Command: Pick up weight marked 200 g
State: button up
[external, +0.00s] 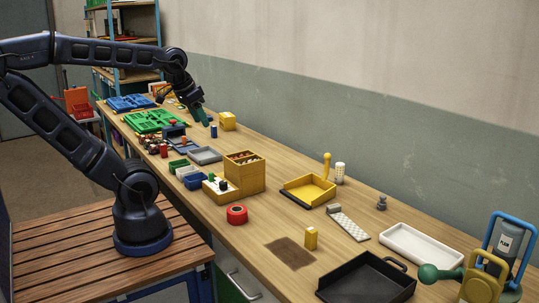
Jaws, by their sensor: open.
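A small grey knobbed piece (382,203) that looks like a weight stands upright on the wooden table, right of the middle and near the wall. Any marking on it is too small to read, so I cannot tell whether it is the 200 g one. My gripper (205,118) is at the far part of the table, high on the left of the picture, pointing down. It is open, with nothing visibly held.
Between them stand a wooden box (246,172), a yellow tray (309,190), a yellow peg (327,166) and a white cylinder (340,173). A white tray (421,246), a black tray (366,280) and a perforated strip (349,225) lie nearer. Green trays (155,120) lie far left.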

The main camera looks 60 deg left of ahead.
jog(key=shift+o, duration=0.3)
jog(key=w+d+r+m+h, duration=0.1)
jog(key=w+d, duration=0.1)
jog(key=w, duration=0.5)
jog(key=w+d+r+m+h, duration=0.1)
jog(key=w+d, duration=0.2)
jog(key=w, duration=0.4)
jog(key=m+g, duration=0.1)
jog(key=m, duration=0.4)
send_over(383, 196)
jog(key=s+a, duration=0.2)
jog(key=s, duration=0.1)
notch_tip(383, 196, down, 23)
jog(key=shift+h, duration=0.3)
jog(key=x, duration=1)
jog(key=shift+w+d+f, duration=0.1)
jog(key=shift+w+f, duration=0.2)
